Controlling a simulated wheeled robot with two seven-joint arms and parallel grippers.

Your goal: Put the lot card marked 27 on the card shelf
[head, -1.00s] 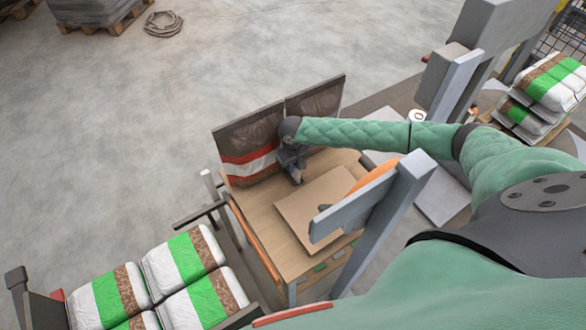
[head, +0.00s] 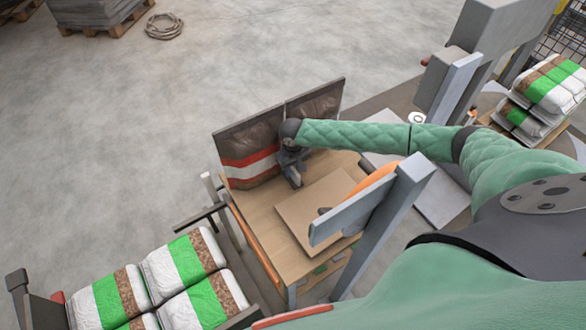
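My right gripper (head: 294,178) points down over the wooden table, in front of the bags and beside the back edge of a flat cardboard sheet (head: 312,208). Its fingers are small and dark here, and I cannot tell whether they are open or shut or hold anything. Several small green and grey pieces (head: 320,269) lie along the table's near edge, partly behind a grey post. They may be cards, but no number can be read, so I cannot pick out the card marked 27. I cannot make out the card shelf. My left gripper is not in view.
Brown bags, one with a red and white band (head: 250,165), stand upright at the table's back. A grey post with an arm (head: 385,225) blocks the table's near right. Filled green and white bags (head: 185,268) lie at lower left, more (head: 550,85) at right.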

